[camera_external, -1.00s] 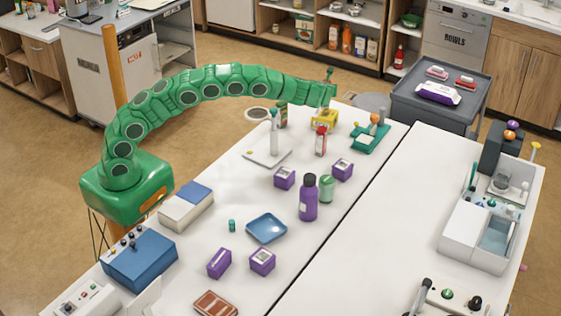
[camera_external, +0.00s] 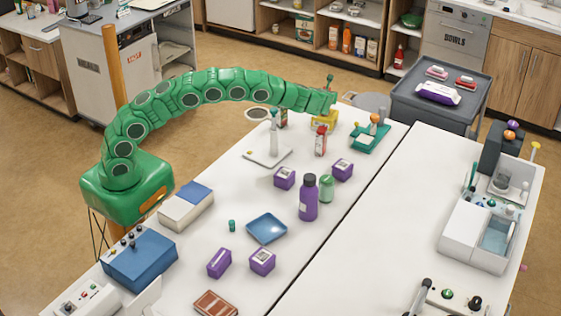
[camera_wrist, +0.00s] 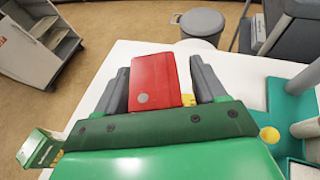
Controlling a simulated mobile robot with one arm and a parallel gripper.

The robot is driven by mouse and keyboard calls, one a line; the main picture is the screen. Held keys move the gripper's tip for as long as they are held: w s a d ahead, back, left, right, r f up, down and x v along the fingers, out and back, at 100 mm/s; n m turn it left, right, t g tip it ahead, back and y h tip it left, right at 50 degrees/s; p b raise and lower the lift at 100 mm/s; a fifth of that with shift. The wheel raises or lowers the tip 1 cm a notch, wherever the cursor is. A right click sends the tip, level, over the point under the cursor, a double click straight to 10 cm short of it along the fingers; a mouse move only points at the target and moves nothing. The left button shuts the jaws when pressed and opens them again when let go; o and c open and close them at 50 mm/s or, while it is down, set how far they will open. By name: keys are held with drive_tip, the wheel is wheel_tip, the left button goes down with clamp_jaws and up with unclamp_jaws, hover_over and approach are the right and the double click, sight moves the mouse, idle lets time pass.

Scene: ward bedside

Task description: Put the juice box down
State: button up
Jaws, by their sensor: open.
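The red juice box (camera_wrist: 157,80) stands between the two dark fingers of my gripper (camera_wrist: 160,88) in the wrist view. A round grey spot shows on its near end. The fingers are open, one on each side; a narrow gap shows on the right, and I cannot tell whether the left finger touches it. In the external view my gripper (camera_external: 328,103) is low at the far end of the white table, over a yellow item (camera_external: 325,118). The juice box is mostly hidden there. A bit of yellow also shows beside it in the wrist view.
A red-and-white carton (camera_external: 320,141), a green carton (camera_external: 283,117) and a teal tray (camera_external: 370,138) stand close to my gripper. A white stand (camera_external: 267,157) and purple boxes (camera_external: 284,178) are nearer. A grey bin (camera_wrist: 202,24) is beyond the table edge.

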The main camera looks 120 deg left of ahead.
drive_tip(key=shift+d+r, duration=0.1)
drive_tip(key=shift+r, duration=0.1)
drive_tip(key=v, duration=1.2)
